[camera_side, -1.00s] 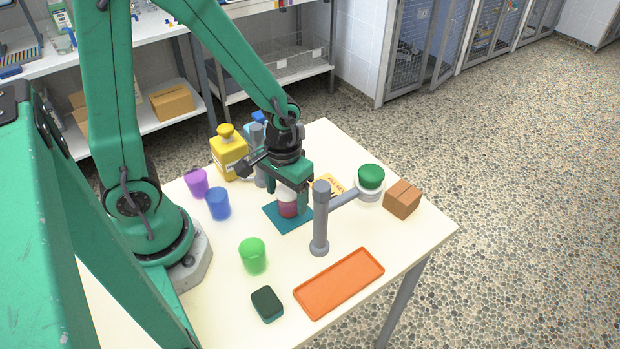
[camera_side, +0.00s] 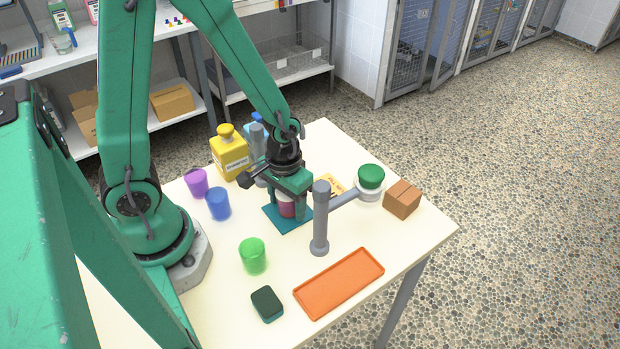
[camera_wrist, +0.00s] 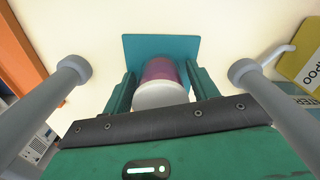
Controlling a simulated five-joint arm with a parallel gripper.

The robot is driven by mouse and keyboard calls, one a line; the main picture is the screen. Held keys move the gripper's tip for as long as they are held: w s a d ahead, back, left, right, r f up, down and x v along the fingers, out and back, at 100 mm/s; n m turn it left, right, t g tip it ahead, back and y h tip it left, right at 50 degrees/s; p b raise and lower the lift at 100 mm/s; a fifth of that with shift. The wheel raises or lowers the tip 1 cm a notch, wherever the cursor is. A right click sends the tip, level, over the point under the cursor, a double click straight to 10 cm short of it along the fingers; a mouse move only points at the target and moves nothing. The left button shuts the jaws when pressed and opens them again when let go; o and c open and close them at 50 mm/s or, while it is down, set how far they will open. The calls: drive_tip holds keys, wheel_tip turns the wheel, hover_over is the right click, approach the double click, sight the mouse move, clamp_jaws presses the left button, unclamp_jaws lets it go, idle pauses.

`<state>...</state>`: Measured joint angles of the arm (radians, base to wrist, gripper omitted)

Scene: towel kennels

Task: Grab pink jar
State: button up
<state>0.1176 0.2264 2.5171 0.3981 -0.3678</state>
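The pink jar (camera_side: 286,208), with a white lid, stands upright on a teal square mat (camera_side: 297,225). My gripper (camera_side: 291,205) points down over it in the side view, with its fingers low on either side and partly hiding it. In the wrist view the jar (camera_wrist: 160,72) lies between the two green fingers (camera_wrist: 160,78). Narrow gaps seem to show between the fingertips and the jar, so the gripper looks open around it.
A grey post with a side arm (camera_side: 321,220) stands close to the right of my gripper, with a green-topped jar (camera_side: 370,178) at its end. A yellow shampoo bottle (camera_side: 229,155) is behind left. Blue (camera_side: 218,204) and green (camera_side: 252,256) cups and an orange tray (camera_side: 339,283) stand around.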

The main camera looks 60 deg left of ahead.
drive_tip(key=c, duration=0.7)
drive_tip(key=shift+r, duration=0.1)
wheel_tip(320, 180, up, 10)
idle(0.6)
idle(0.3)
